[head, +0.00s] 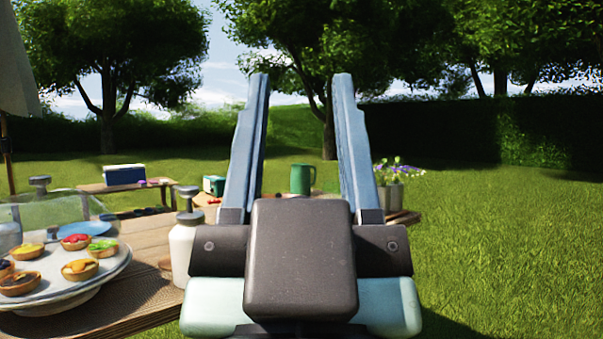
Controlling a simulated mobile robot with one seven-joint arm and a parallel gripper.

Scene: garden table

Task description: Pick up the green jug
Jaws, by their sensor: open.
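A white bottle (184,250) stands close left of my gripper. A cake stand (75,291) with several tarts fills the near left. A flower planter (392,193) stands right of the jug. Open grass (500,250) lies to the right.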

